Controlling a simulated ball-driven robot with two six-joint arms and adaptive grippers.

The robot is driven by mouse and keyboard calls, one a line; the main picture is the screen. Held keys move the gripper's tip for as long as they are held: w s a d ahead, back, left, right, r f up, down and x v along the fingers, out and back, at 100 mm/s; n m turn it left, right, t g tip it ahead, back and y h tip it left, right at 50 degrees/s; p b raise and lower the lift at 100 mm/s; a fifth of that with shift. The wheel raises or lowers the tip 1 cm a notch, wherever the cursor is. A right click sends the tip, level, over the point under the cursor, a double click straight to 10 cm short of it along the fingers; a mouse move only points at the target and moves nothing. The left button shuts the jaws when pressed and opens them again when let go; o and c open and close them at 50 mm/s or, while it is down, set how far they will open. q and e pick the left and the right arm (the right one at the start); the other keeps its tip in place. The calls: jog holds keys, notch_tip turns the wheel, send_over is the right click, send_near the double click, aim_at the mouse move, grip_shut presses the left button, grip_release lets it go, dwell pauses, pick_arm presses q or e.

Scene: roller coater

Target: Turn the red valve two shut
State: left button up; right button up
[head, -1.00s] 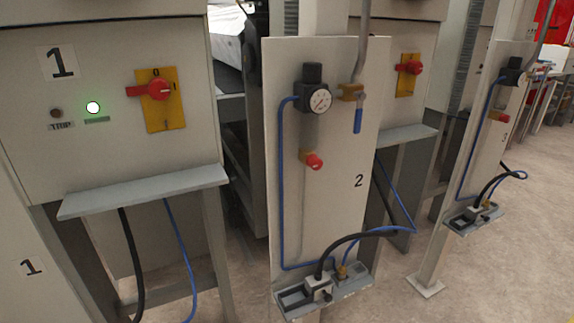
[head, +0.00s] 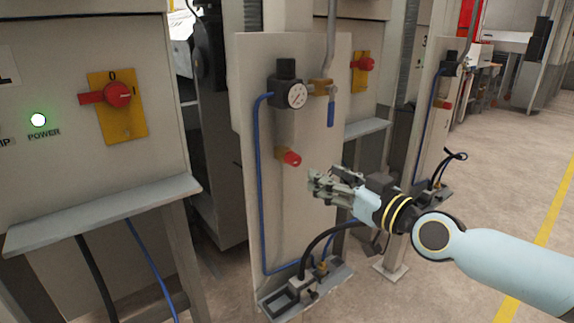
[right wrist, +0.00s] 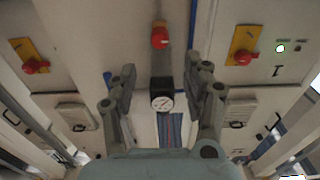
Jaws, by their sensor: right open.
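The red valve (head: 290,158) on panel two (head: 310,110) is a small red knob on a brass fitting, below the pressure gauge (head: 297,95). My right gripper (head: 314,187) is open and empty, in front of the panel, to the right of the knob and slightly lower in the head view. In the right wrist view the scene appears upside down. There the red valve (right wrist: 160,38) shows beyond and between the open fingers (right wrist: 160,82), apart from them, with the gauge (right wrist: 162,103) below it. My left gripper is not in view.
A blue-handled valve (head: 331,108) hangs right of the gauge. A blue hose (head: 259,190) runs down the panel's left side to a tray (head: 332,282). Cabinet one, with a red switch (head: 118,94) and shelf (head: 100,213), stands left. Open floor (head: 470,190) lies right.

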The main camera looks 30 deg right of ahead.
aim_at(298, 161)
jog(key=w, duration=0.3)
jog(key=w+b, duration=0.1)
jog(key=w, duration=0.5)
jog(key=shift+a, duration=0.4)
jog(key=shift+s, duration=0.1)
grip_shut()
